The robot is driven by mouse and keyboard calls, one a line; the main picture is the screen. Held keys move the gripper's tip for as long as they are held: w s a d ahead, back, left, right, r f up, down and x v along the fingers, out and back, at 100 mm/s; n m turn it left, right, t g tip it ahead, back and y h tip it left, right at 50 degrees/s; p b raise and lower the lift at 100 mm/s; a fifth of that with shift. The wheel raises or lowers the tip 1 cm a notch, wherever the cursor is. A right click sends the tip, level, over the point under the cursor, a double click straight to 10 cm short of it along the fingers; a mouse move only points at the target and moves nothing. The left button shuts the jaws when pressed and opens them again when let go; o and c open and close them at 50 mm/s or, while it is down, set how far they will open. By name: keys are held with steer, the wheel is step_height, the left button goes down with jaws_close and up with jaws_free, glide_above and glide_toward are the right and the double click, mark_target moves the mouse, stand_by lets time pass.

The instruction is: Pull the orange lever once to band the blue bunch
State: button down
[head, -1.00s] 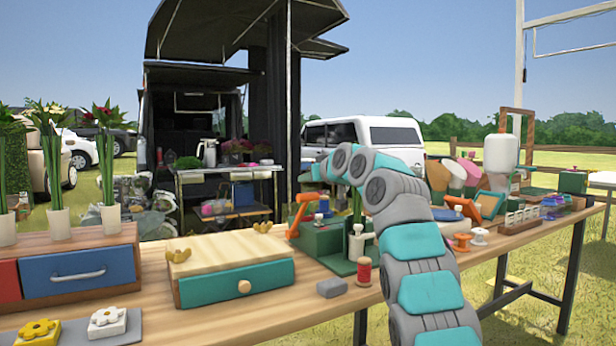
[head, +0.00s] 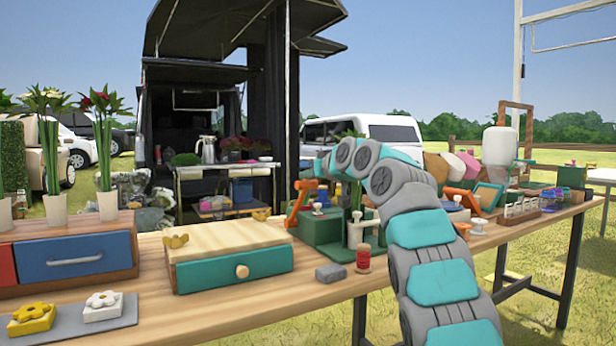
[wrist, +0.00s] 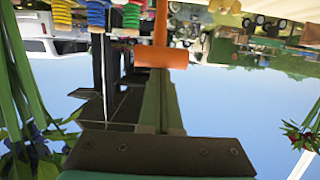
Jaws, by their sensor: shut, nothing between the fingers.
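The orange lever (head: 299,205) stands raised at the left side of the green banding device (head: 327,230) in the head view. Its orange crossbar handle (wrist: 161,56) is close in the wrist view, which looks upside down. My gripper (wrist: 157,78) is shut and empty, with its fingertips close to the crossbar; I cannot tell whether they touch. In the head view my arm hides the gripper. Green stems with blue-purple flowers (wrist: 42,138) show at the left of the wrist view. Some green stems (head: 355,197) stand in the device, partly behind my arm.
A wooden-topped box with a teal drawer (head: 210,275) stands left of the device. A red spool (head: 363,258) and grey block (head: 331,273) lie in front. Potted stems (head: 107,170) stand at far left. Bare tabletop (head: 250,320) lies nearest me.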

steer(key=shift+f, duration=0.15)
steer(key=shift+s+d+f+b, duration=0.2)
steer(key=shift+s+b, duration=0.1)
steer(key=shift+b, duration=0.9)
